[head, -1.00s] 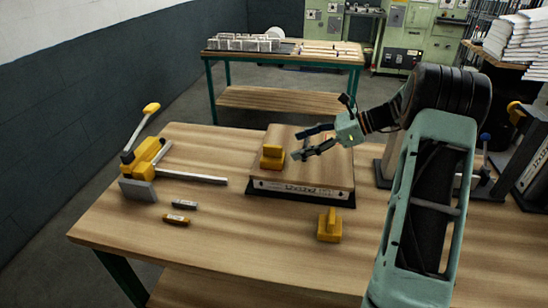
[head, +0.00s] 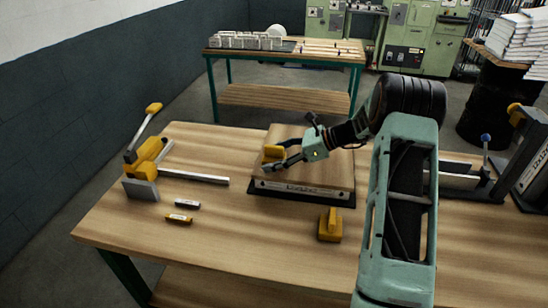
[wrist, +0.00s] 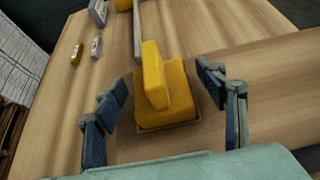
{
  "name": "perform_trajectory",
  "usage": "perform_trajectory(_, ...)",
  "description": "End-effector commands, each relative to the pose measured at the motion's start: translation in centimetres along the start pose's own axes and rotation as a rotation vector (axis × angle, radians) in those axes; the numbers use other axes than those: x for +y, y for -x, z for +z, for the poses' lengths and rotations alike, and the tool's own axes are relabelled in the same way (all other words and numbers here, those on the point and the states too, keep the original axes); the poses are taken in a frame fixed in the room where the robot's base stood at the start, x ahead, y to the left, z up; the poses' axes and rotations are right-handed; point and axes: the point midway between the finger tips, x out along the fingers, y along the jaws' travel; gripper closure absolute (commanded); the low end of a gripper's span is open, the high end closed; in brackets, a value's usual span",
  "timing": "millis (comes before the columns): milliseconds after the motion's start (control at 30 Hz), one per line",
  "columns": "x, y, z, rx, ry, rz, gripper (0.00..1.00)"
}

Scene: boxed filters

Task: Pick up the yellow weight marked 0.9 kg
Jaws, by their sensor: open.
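A yellow weight (head: 273,153) with an upright grip sits on top of the wood-topped box (head: 318,171). A second yellow weight (head: 330,226) stands on the bench in front of the box. No 0.9 kg mark can be read on either. My gripper (head: 274,158) is open at the weight on the box. In the wrist view, the open fingers of my gripper (wrist: 162,100) stand to the left and right of that yellow weight (wrist: 176,88), with gaps on both sides. In the head view, the fingers partly hide it.
A yellow clamp with a long bar (head: 150,165) lies at the left of the bench (head: 255,255). Two small markers, one grey (head: 187,204) and one yellow (head: 179,219), lie before it. A dark metal stand (head: 470,183) is at the right. The front of the bench is mostly clear.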

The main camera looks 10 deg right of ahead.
Motion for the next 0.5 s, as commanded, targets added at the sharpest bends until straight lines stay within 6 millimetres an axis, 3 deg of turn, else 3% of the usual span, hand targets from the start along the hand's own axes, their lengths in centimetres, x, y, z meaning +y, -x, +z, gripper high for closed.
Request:
perform_trajectory(133, -0.02, 0.05, -0.05, 0.0, 0.0, -0.001, 0.37)
perform_trajectory(500, -0.01, 0.08, -0.04, 0.001, 0.0, -0.001, 0.78)
